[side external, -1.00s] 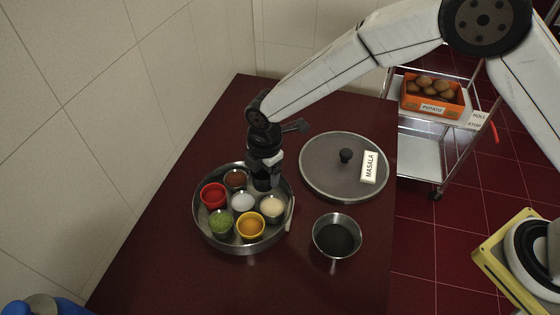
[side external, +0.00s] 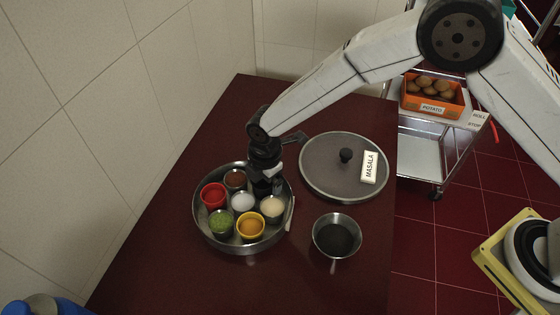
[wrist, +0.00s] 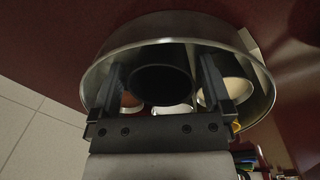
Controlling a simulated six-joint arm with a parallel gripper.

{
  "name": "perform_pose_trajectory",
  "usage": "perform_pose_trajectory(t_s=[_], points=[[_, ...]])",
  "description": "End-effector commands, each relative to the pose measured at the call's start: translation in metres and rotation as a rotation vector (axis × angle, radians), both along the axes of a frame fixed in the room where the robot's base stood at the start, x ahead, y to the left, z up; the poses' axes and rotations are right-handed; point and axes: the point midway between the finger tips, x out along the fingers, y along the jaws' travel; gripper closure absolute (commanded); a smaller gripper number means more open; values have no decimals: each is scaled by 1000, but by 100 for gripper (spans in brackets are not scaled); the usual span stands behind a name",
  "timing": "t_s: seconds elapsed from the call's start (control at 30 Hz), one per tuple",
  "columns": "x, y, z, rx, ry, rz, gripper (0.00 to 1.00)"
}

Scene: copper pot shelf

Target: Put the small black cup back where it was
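The small black cup (wrist: 160,83) shows in the wrist view between the two fingers of my gripper (wrist: 162,80). The fingers appear closed on its sides. In the side view my gripper (side external: 265,188) points down at the upper right inside the round steel tray (side external: 243,249), and it mostly hides the cup. The cup is beside the white cup (side external: 243,202) and above the cream cup (side external: 272,208). Whether its base touches the tray floor cannot be seen.
The tray also holds brown (side external: 235,180), red (side external: 213,196), green (side external: 221,223) and yellow (side external: 250,226) cups, close together. A steel bowl (side external: 337,237) and a lid (side external: 320,165) with a MASALA label (side external: 369,167) lie to the right. The counter's front is clear.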

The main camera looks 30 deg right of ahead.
Motion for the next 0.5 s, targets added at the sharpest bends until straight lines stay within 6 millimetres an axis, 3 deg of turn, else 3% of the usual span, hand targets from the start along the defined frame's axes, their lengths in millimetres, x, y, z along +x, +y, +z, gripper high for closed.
perform_pose_trajectory(t_s=[0.27,0.5], points=[[0,0,4,0,-1,0,0],[-1,0,23,1,-2,0,0]])
